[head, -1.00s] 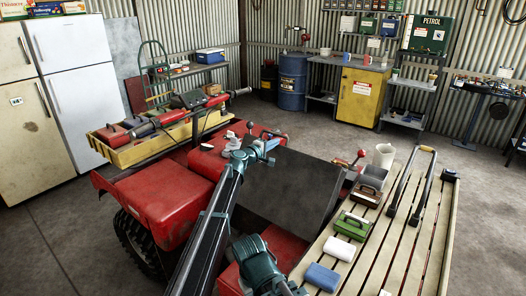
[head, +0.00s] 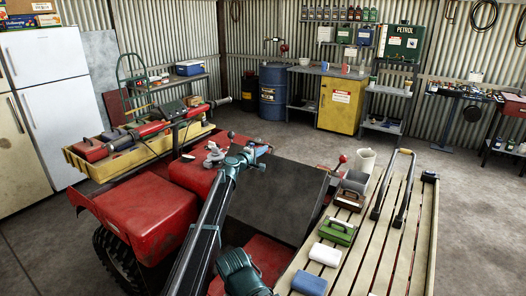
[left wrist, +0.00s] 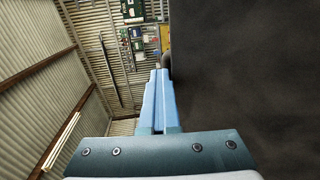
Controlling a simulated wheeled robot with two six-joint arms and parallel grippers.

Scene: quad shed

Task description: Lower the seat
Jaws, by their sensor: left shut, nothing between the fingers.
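The seat (head: 285,200) is a wide dark panel on the red quad (head: 155,210), standing tilted up with its broad face showing. My left gripper (head: 262,149) is at the upper left corner of the seat, with its arm crossing in front of the quad. Its blue fingers (left wrist: 158,88) are shut together and empty in the left wrist view. There the seat (left wrist: 245,65) fills the right side, close beside the fingers; I cannot tell whether they touch it. My right gripper is not in view.
A red-knobbed lever (head: 340,160) and a white container (head: 366,160) are beyond the seat's right edge. Open floor lies behind.

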